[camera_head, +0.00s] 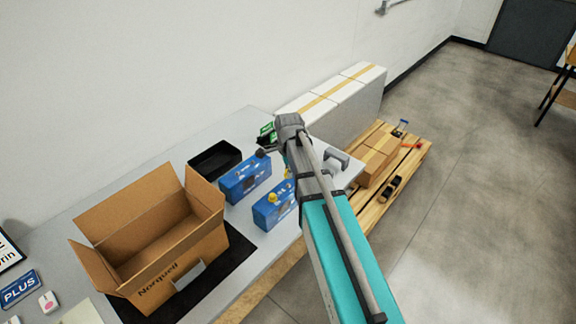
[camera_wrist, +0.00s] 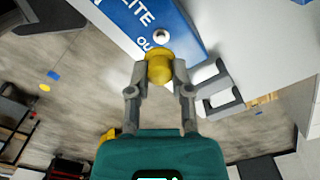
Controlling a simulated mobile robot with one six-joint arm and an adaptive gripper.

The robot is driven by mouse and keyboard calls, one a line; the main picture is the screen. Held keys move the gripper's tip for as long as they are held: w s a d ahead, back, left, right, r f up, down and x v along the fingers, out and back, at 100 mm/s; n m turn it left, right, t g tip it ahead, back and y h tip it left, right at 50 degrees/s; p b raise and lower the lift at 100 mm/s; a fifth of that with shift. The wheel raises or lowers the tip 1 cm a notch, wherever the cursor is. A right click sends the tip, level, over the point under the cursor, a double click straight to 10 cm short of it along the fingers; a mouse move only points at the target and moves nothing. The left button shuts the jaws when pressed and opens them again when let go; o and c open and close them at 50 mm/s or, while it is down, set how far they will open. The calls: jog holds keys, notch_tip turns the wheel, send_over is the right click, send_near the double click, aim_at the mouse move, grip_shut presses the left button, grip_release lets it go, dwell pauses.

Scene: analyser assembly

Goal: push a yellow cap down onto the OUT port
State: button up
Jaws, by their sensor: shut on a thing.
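In the wrist view my gripper (camera_wrist: 160,72) is shut on a yellow cap (camera_wrist: 160,66). The blue analyser (camera_wrist: 180,40) lies beyond it, with white lettering and a partly covered "OU" label. A round metal port (camera_wrist: 160,36) shows bare beside that label, just past the cap in the picture; the gap in height cannot be told. In the head view the front blue analyser (camera_head: 268,212) stands on the table, with a yellow cap (camera_head: 272,198) on its top and more yellow (camera_head: 287,173) close to my arm. My fingers are mostly hidden there by the arm.
A second blue box (camera_head: 245,178) stands behind the analyser, near a black tray (camera_head: 214,158). An open cardboard box (camera_head: 165,255) is at the left on a black mat (camera_head: 241,255). A grey handle-like fixture (camera_head: 337,158) sits near the table's right edge. A pallet with cartons (camera_head: 372,165) stands beyond.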

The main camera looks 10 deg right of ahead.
aim_at(289, 185)
jog(key=shift+d+r, duration=0.1)
jog(key=shift+r, duration=0.2)
jog(key=shift+f, duration=0.2)
jog(key=shift+f+b, duration=2.55)
jog(key=shift+b, duration=0.15)
jog(key=shift+f+b, duration=0.3)
jog(key=o, duration=0.8)
jog(key=shift+c, duration=0.2)
jog(key=shift+r, duration=0.1)
